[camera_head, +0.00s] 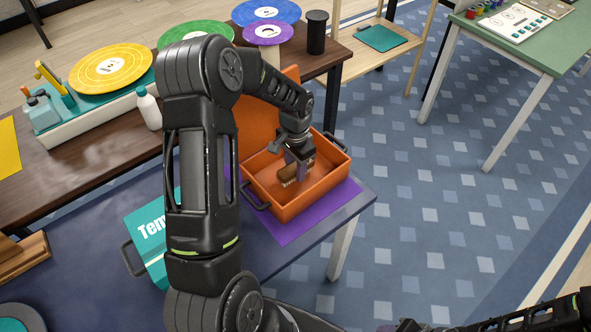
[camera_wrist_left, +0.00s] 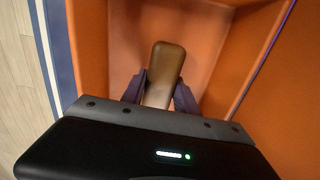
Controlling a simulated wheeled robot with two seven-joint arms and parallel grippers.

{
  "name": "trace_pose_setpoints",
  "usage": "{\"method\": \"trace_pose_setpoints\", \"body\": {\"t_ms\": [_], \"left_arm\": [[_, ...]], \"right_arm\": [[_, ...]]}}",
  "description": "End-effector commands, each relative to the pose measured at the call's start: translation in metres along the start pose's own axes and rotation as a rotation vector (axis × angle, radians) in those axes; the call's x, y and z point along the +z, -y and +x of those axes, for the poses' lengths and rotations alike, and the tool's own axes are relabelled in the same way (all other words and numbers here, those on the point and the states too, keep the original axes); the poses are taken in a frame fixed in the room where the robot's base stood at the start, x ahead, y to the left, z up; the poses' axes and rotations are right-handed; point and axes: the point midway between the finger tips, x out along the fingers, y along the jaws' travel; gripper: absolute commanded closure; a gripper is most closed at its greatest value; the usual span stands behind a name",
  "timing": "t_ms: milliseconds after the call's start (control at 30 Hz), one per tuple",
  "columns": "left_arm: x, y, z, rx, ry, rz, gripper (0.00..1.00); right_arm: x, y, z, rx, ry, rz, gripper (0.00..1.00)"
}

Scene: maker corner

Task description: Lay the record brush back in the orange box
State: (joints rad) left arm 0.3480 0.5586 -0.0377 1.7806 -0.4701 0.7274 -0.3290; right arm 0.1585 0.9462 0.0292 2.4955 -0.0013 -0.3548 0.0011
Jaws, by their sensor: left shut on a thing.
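The orange box (camera_head: 315,190) stands on a purple mat at the right end of the dark blue table, its lid raised at the back. My left gripper (camera_head: 297,170) reaches down inside the box and is shut on the record brush (camera_head: 289,174). In the left wrist view the brush (camera_wrist_left: 166,62) shows as a brown rounded block between the two dark fingers (camera_wrist_left: 160,90), with the orange walls and floor around it. I cannot tell whether the brush touches the floor. My right gripper is not clearly seen; only part of a dark arm shows at the lower right.
A teal box (camera_head: 150,232) lies left of my left arm. A turntable with a yellow record (camera_head: 110,70) and a white bottle (camera_head: 148,108) stand on the brown table behind. Patterned floor (camera_head: 440,220) is clear to the right.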

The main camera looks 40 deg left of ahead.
Motion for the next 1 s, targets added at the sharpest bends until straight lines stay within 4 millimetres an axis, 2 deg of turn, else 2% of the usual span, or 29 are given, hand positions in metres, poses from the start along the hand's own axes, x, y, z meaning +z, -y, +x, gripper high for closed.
{"method": "trace_pose_setpoints", "body": {"t_ms": [100,500,533,767,1000], "left_arm": [[0.0,0.0,0.012,0.001,0.0,-0.001,1.0],[0.0,0.0,0.018,0.0,-0.001,-0.001,1.0],[0.0,0.0,0.017,0.0,-0.001,-0.001,0.62],[0.0,0.0,0.016,0.0,-0.001,-0.001,0.43],[0.0,0.0,0.016,0.0,-0.001,-0.001,0.42]], "right_arm": [[0.0,0.001,-0.002,0.0,0.0,0.0,0.55],[0.0,-0.001,0.003,0.0,0.0,0.0,0.55],[0.0,-0.001,0.001,0.0,0.0,0.0,0.55],[0.0,0.0,0.001,0.0,0.0,0.0,0.55],[0.0,0.0,0.001,0.0,0.0,0.0,0.55]]}}
